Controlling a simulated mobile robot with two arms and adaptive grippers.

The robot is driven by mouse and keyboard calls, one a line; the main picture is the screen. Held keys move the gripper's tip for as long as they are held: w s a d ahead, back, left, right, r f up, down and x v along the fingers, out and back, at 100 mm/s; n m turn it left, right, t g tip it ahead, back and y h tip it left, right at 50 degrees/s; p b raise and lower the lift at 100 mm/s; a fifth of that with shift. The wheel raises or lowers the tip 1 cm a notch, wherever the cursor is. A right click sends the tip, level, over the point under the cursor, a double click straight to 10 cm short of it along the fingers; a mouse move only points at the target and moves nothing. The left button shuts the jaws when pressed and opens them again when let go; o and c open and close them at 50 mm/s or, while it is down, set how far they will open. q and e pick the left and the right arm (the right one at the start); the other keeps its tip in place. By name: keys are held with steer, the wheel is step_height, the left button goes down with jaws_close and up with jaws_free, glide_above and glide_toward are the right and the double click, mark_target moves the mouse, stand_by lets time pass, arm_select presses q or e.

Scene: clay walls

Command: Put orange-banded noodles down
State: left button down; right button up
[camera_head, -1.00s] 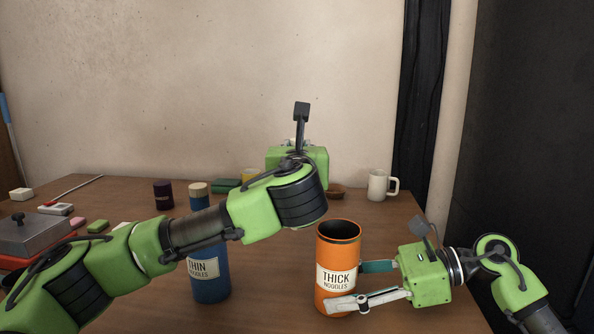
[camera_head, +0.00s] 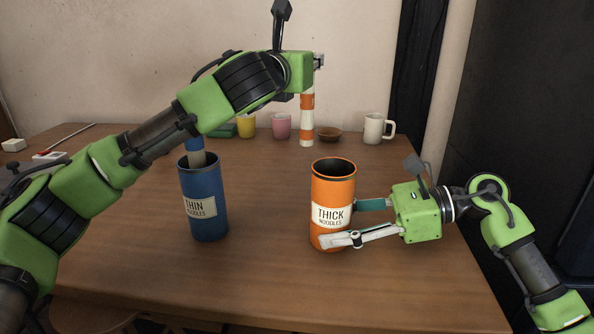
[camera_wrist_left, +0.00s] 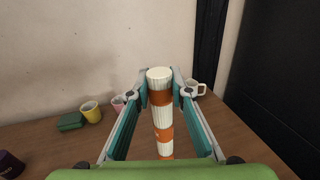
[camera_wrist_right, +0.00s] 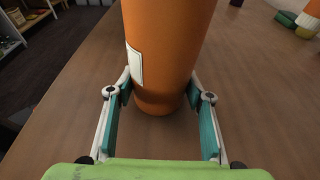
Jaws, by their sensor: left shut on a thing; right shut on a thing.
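The orange-banded noodles (camera_head: 307,120) are a white upright bundle with orange bands, behind the orange canister. My left gripper (camera_wrist_left: 160,92) is shut around the noodles (camera_wrist_left: 162,118) in the left wrist view; its arm partly hides their top in the head view. The orange canister (camera_head: 333,178), labelled THICK NOODLES, stands upright on the table with its top open. My right gripper (camera_head: 345,222) is shut on its lower part from the right; the right wrist view shows the canister (camera_wrist_right: 165,60) between the fingers. The blue canister (camera_head: 208,225), labelled THIN NOODLES, stands to the left.
The wooden table (camera_head: 270,270) has clear room between the canisters and in front. My left arm crosses above the blue canister.

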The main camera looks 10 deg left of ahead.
mark_target(305, 109)
arm_select(q)
step_height(305, 109, down, 10)
steer(key=shift+r, duration=0.1)
stand_by(0.4)
steer(key=shift+f, duration=0.2)
steer(key=c, duration=1.8)
jaws_free()
steer(key=shift+c, duration=0.2)
steer(key=shift+r, duration=0.1)
